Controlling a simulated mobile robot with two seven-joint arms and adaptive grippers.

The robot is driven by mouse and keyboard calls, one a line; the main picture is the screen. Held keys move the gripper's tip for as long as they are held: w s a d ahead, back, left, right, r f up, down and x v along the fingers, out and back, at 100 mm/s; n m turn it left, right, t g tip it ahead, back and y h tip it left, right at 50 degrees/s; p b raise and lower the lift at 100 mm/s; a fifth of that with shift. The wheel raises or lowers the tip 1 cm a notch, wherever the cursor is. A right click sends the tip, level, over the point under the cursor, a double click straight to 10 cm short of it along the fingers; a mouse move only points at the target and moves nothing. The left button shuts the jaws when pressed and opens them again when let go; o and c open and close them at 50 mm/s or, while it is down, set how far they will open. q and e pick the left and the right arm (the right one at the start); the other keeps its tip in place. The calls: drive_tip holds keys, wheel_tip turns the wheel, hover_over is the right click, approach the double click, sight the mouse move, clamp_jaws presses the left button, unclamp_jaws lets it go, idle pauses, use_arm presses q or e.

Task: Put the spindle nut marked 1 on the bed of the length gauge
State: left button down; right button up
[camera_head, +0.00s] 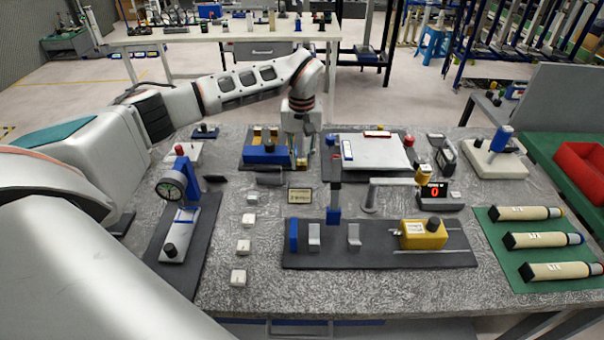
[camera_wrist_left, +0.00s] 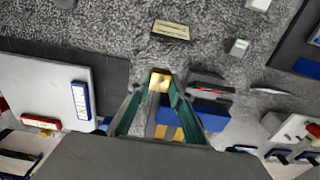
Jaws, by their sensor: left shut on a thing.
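My left gripper (camera_head: 302,158) is at the back middle of the table, just right of a blue block holder (camera_head: 266,155) with brass pieces on it. In the left wrist view the gripper (camera_wrist_left: 158,92) is shut on a small brass piece (camera_wrist_left: 160,79), probably the spindle nut; no mark on it is readable. The likely length gauge (camera_head: 378,259) is a long dark base at the front middle. It carries a blue end block (camera_head: 293,235), two grey supports (camera_head: 314,236) and a yellow block (camera_head: 423,235). My right gripper is not in view.
A white plate (camera_head: 375,152) lies right of the gripper. A blue post (camera_head: 334,203) and a lamp-like arm (camera_head: 392,183) stand behind the dark base. A display (camera_head: 434,193) shows a red 0. Small white blocks (camera_head: 244,247) line the left. A green mat (camera_head: 535,245) holds cylinders.

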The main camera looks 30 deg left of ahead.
sight(302, 183)
use_arm(q)
drive_tip(key=shift+f, duration=2.8)
drive_tip(key=shift+f, duration=0.15)
drive_tip(key=c, duration=1.8)
unclamp_jaws()
